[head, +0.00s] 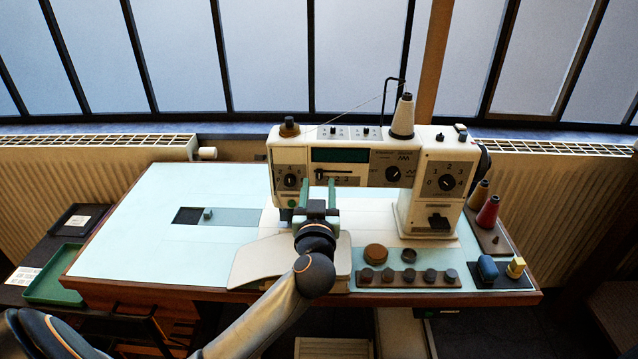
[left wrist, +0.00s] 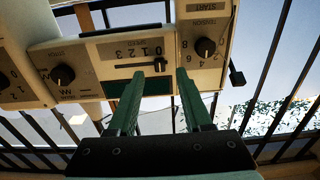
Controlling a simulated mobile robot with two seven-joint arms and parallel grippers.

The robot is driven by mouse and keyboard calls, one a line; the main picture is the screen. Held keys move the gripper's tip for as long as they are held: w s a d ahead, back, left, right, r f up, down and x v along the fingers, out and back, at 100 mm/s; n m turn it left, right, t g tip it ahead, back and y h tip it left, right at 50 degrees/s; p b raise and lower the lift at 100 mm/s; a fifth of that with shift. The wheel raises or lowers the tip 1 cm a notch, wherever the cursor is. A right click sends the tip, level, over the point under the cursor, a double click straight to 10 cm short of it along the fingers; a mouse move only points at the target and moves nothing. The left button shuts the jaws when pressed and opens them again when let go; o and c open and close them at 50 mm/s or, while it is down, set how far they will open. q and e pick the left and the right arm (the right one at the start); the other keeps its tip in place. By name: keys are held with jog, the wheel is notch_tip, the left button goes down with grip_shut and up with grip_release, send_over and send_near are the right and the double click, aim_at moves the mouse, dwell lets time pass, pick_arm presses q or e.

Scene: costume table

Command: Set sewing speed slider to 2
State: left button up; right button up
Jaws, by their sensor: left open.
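The sewing machine (head: 378,195) stands on the table, its front facing me. Its speed slider (head: 320,172) is a dark knob at the left end of a horizontal slot, with the digits 2 and 3 visible below the slot to its right. In the left wrist view, which is upside down, the slider knob (left wrist: 160,64) sits by the 0 end of the 0–3 scale. My left gripper (head: 319,185) is open in front of the slider, its green fingers on either side of the knob. I cannot tell whether they touch it. My right gripper is not in view.
A dial (head: 290,181) is left of the slot and another dial (head: 393,174) is right of it. A dark display (head: 338,155) is above. Thread spools (head: 487,212), a pincushion (head: 376,252) and bobbins (head: 409,276) are on the table's right. The left tabletop is mostly clear.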

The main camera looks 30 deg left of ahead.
aim_at(319, 175)
pick_arm(q)
jog(key=shift+x, duration=1.55)
jog(key=shift+c, duration=0.2)
jog(key=shift+s, duration=0.1)
grip_shut()
jog(key=shift+d, duration=0.1)
